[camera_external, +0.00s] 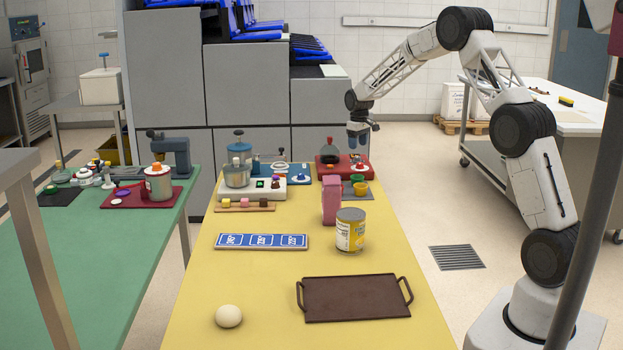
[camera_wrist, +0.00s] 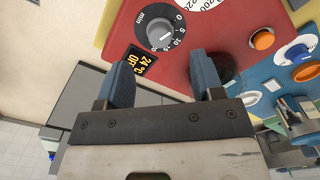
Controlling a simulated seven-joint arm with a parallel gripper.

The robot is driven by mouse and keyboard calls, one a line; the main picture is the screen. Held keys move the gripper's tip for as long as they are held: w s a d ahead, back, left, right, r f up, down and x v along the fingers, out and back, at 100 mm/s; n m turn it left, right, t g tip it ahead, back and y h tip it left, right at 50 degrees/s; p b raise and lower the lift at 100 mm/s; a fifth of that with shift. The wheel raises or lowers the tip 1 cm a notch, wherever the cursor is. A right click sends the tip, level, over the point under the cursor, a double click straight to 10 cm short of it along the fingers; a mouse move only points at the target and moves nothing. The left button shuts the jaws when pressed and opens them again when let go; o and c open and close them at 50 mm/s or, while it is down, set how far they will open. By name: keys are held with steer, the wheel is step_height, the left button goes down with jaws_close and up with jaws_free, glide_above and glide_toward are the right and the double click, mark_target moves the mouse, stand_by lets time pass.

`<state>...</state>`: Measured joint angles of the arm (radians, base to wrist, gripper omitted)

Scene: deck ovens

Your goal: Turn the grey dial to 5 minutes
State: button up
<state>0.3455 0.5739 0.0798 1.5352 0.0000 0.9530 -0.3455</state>
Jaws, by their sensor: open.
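The grey dial (camera_wrist: 160,33) sits in a black ring marked "min", with 0, 5, 10 and 15 readable, on a red panel (camera_wrist: 205,40) in the wrist view. I cannot tell for sure which number the dial points to. My gripper (camera_wrist: 163,78) is open, its two blue fingers apart and empty, just below the dial in that view and not touching it. In the external view, my gripper (camera_external: 359,131) hangs over the red unit (camera_external: 325,173) at the table's far end. The dial cannot be made out there.
A display (camera_wrist: 140,62) beside the dial reads 24 °C OFF.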

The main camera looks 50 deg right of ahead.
mark_target(357, 159)
steer(key=shift+f, duration=2.95)
steer(key=shift+c, duration=0.2)
steer(key=c, duration=0.9)
steer(key=shift+m, duration=0.5)
steer(key=m, duration=0.2)
steer(key=shift+m, duration=2)
